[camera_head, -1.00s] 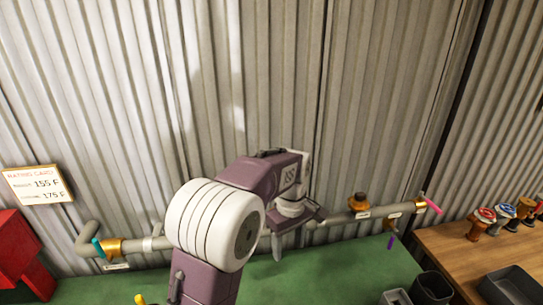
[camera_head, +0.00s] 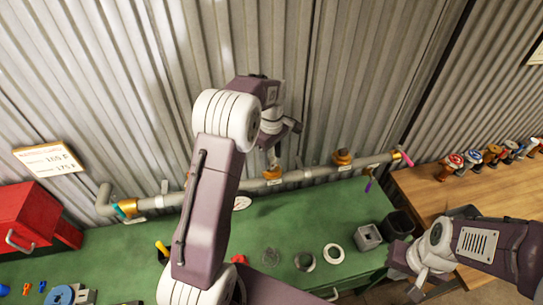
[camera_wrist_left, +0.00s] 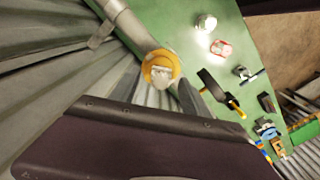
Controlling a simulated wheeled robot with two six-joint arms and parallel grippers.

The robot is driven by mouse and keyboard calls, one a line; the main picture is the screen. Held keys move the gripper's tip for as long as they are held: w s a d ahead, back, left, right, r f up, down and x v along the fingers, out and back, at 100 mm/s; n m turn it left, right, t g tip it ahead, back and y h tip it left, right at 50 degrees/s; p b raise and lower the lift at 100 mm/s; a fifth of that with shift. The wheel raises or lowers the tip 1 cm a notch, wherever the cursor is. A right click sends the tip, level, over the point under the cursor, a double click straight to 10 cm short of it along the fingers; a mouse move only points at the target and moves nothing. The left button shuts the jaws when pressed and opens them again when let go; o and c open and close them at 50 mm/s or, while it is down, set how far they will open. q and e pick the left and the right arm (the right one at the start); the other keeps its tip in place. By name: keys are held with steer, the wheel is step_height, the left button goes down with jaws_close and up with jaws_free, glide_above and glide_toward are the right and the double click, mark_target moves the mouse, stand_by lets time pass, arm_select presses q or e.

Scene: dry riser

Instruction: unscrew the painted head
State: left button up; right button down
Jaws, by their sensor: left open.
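A grey pipe (camera_head: 312,172) runs along the corrugated wall above the green bench. An orange head (camera_head: 273,170) sits on it, just below my left gripper (camera_head: 279,146). In the left wrist view this head is yellow with a whitish centre (camera_wrist_left: 161,70), on the pipe (camera_wrist_left: 130,25). My left gripper (camera_wrist_left: 160,90) is open, its dark fingers on either side of the head's near side; I cannot tell if they touch it. Another orange-brown head (camera_head: 342,157) stands further right on the pipe. My right gripper (camera_head: 405,277) is at the lower right, its jaw opening unclear.
A red box (camera_head: 28,218) stands at the left under a rating card (camera_head: 48,159). Several rings, tools and small containers lie on the green bench (camera_head: 270,225). A wooden counter (camera_head: 425,195) at the right holds several heads (camera_head: 473,158) and a dark tray.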

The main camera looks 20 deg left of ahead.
arm_select(q)
steer(key=shift+s+d+f, duration=0.15)
steer(key=shift+d+f, duration=0.05)
steer(key=shift+f, duration=0.55)
steer(key=shift+a, duration=0.1)
jaws_close()
steer(key=shift+r+n+p, duration=0.15)
steer(key=shift+n+p, duration=0.4)
steer(key=shift+n, duration=0.25)
steer(key=shift+n+p, duration=0.4)
steer(key=shift+n, duration=1.7)
